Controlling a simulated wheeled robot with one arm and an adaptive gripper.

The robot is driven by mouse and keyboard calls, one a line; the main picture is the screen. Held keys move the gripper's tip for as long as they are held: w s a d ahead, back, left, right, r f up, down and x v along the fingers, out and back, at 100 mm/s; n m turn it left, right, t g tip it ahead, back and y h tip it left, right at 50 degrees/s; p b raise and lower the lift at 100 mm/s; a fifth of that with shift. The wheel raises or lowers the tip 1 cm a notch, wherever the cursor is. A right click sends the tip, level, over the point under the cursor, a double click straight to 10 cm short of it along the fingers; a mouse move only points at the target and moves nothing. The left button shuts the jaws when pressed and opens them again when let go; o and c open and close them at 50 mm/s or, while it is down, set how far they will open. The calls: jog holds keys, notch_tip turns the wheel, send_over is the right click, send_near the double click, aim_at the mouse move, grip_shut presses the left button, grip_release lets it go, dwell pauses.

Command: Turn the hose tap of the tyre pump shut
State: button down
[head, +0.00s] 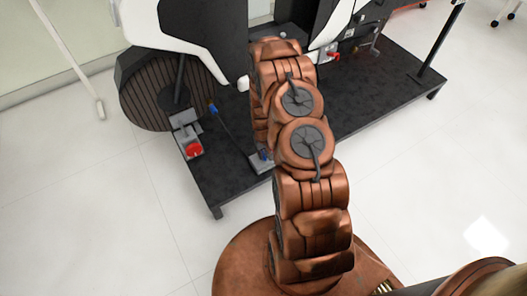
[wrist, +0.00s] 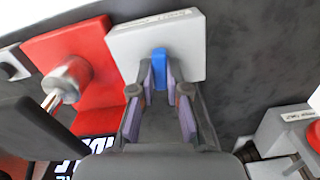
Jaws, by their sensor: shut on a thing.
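A small blue tap handle (wrist: 160,62) stands out from a light grey plate (wrist: 185,40) in the wrist view. My gripper (wrist: 160,82) is shut on this blue handle, one finger on each side. The handle points straight up and down in that picture. A label on the plate's top edge is too small to read, so I cannot tell from it whether this is the pump's hose tap. In the head view my arm hides my gripper and the handle.
A red plate (wrist: 85,55) with a round metal knob (wrist: 67,80) stands close left of my fingers. A grey box with a red button (wrist: 314,135) is at the right. In the head view the dark rig platform (head: 370,105) carries several fittings, including a red knob (head: 194,150).

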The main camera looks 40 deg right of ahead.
aim_at(264, 155)
jog(key=shift+n+p, duration=0.4)
jog(key=shift+n, duration=0.6)
jog(key=c, duration=1.2)
grip_release()
jog(key=shift+o, duration=0.2)
notch_tip(264, 155, up, 12)
